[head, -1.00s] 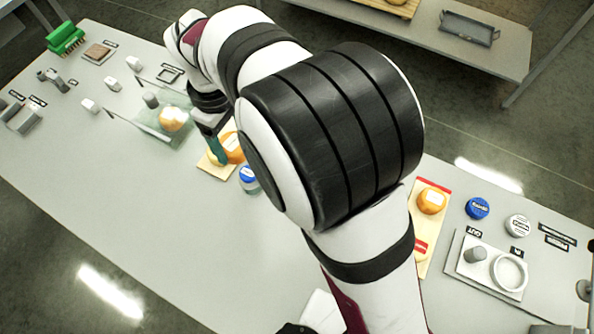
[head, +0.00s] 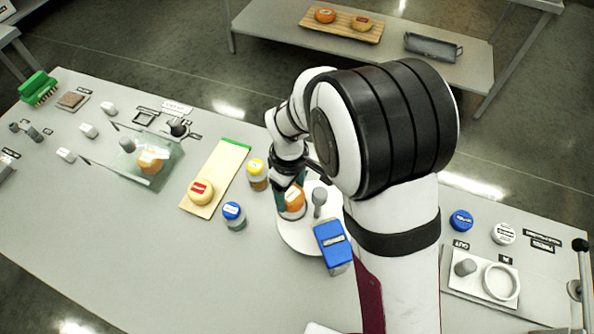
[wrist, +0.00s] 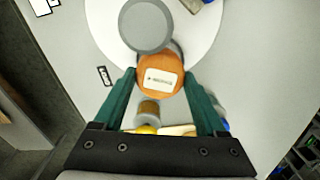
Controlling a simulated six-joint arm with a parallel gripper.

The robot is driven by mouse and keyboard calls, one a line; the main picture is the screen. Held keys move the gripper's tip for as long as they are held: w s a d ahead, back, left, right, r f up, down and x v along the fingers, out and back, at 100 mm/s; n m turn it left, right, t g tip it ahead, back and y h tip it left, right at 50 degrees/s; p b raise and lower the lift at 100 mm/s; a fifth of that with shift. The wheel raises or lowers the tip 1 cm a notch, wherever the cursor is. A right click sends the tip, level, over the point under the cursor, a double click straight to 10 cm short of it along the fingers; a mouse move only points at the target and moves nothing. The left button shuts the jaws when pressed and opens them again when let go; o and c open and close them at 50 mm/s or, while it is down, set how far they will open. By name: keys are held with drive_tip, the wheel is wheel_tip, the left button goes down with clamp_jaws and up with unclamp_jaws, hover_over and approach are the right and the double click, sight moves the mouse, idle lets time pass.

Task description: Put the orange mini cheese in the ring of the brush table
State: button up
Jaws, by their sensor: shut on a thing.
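The orange mini cheese (head: 295,199), with a white label, is between the teal fingers of my gripper (head: 288,196). In the wrist view the cheese (wrist: 160,76) sits between the fingertips, label facing the camera, and my gripper (wrist: 160,90) is shut on it. It is over the left part of a round white table (head: 296,238), which seems to be the brush table; whether it touches is unclear. A grey knobbed post (head: 320,198) stands right beside the cheese and shows as a grey disc (wrist: 146,26) in the wrist view. The ring is not clearly visible, perhaps hidden by the cheese.
A blue-topped box (head: 332,240) is at the white table's right edge. Yellow-lidded (head: 257,168) and blue-lidded (head: 233,213) jars stand left. A wooden board (head: 228,170) holds a pale orange cheese (head: 199,191). A white plate with a ring (head: 502,281) is at the right.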

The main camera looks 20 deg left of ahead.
sight(292, 194)
drive_tip(key=shift+f, duration=1.25)
drive_tip(key=o, duration=1.6)
drive_tip(key=shift+f, duration=0.1)
drive_tip(key=shift+c, duration=0.2)
wheel_tip(292, 194, up, 12)
drive_tip(key=shift+f, duration=0.1)
drive_tip(key=s+d+r+m, duration=0.3)
drive_tip(key=d+m, duration=0.2)
drive_tip(key=d, duration=0.2)
drive_tip(key=s+d+r+m, duration=0.35)
drive_tip(key=d+m, duration=0.25)
drive_tip(key=d, duration=0.2)
drive_tip(key=s+d+m+y, duration=0.1)
drive_tip(key=s+d+m, duration=0.5)
drive_tip(key=s+m, duration=0.3)
drive_tip(key=shift+s+m+y, duration=0.35)
drive_tip(key=shift+m+y, duration=0.05)
drive_tip(key=shift+m, duration=0.1)
